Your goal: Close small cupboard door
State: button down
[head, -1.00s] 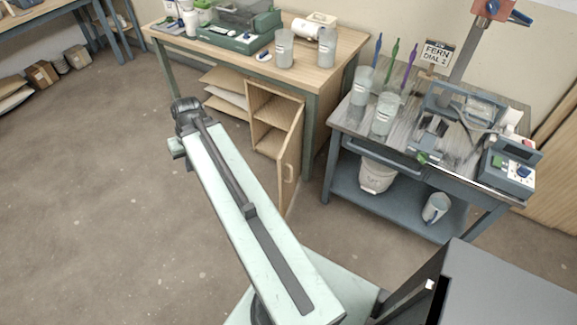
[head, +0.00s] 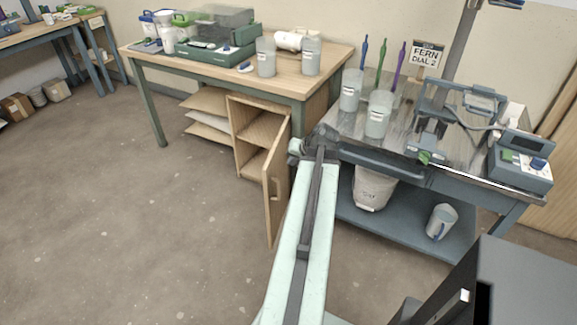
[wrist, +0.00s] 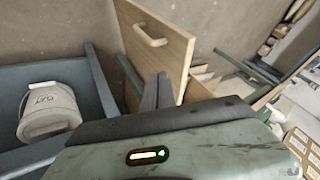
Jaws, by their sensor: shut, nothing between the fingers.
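The small cupboard (head: 246,133) stands under the wooden table, with its front open and its shelf showing. Its wooden door (head: 274,190) stands swung out toward me, with a light handle on its right face. In the wrist view the door (wrist: 176,50) and its handle (wrist: 150,36) show just beyond my gripper (wrist: 157,90). The gripper's dark fingers are together and empty, in front of the door's lower part; I cannot tell whether they touch it. In the head view my arm's end is right of the door, and the fingers are hidden there.
A grey-blue cart (head: 400,215) stands close on the right, with a white bucket (head: 374,187) and a pitcher (head: 441,221) on its lower shelf. Jars stand on its top. The wooden table (head: 165,55) is behind. Floor left of the door is clear.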

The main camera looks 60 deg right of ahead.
aim_at(271, 168)
jog(key=w+f+b, duration=0.1)
jog(key=w+f, duration=0.1)
jog(key=w+f+b, duration=0.2)
jog(key=w+d+f+b, duration=0.1)
jog(key=w, duration=0.2)
jog(key=shift+f, duration=0.4)
jog(key=shift+w+a, duration=0.15)
jog(key=shift+w, duration=0.3)
